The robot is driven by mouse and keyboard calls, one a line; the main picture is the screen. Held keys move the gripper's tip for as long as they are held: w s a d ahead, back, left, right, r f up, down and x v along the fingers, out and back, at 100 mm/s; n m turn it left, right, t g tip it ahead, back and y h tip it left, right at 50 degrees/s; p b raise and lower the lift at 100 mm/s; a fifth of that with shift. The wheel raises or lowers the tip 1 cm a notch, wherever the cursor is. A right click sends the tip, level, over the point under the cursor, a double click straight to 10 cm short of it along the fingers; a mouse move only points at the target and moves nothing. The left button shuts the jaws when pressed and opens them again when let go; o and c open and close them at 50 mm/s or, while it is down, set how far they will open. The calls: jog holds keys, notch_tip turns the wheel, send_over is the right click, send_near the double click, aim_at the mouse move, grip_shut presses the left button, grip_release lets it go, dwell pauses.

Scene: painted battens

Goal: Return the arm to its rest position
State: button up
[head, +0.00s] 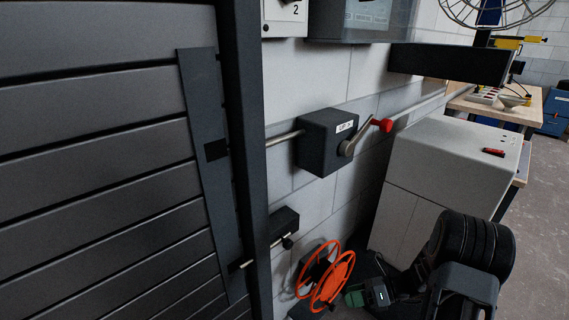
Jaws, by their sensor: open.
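My arm shows at the lower right as thick black links, bent low in front of the light grey cabinet. My gripper (357,298) is at the lower end of the arm, low in the picture, with a dark body and a green part. It is open and nothing shows between its fingers, though it is small and dark here. It is just right of an orange handwheel (332,281) near the wall; I cannot tell whether the two touch.
A slatted dark shutter (100,150) fills the left. A dark box (325,142) with a red-knobbed crank (383,125) is on the wall. The light grey cabinet (452,160) stands right, beside a wooden bench (530,108). Open floor (543,235) lies at the far right.

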jog(key=s+a+r+n+t+h+p, duration=0.1)
jog(key=s+r+n+h+p, duration=0.2)
jog(key=r+n, duration=0.6)
jog(key=s+a+r+n+h+p, duration=0.1)
jog(key=s+r+n+h+p, duration=0.3)
jog(key=r+n, duration=0.5)
jog(key=s+a+r+n+t+h+p, duration=0.1)
jog(key=s+r+n+h+p, duration=0.2)
jog(key=r, duration=1.5)
jog(key=n+h+p, duration=0.3)
jog(key=n+p, duration=0.2)
jog(key=n, duration=0.1)
jog(key=shift+s+a+n+t+h, duration=0.25)
jog(key=shift+s+n+t+h, duration=0.05)
jog(key=shift+s+n, duration=0.1)
jog(key=shift+c, duration=0.5)
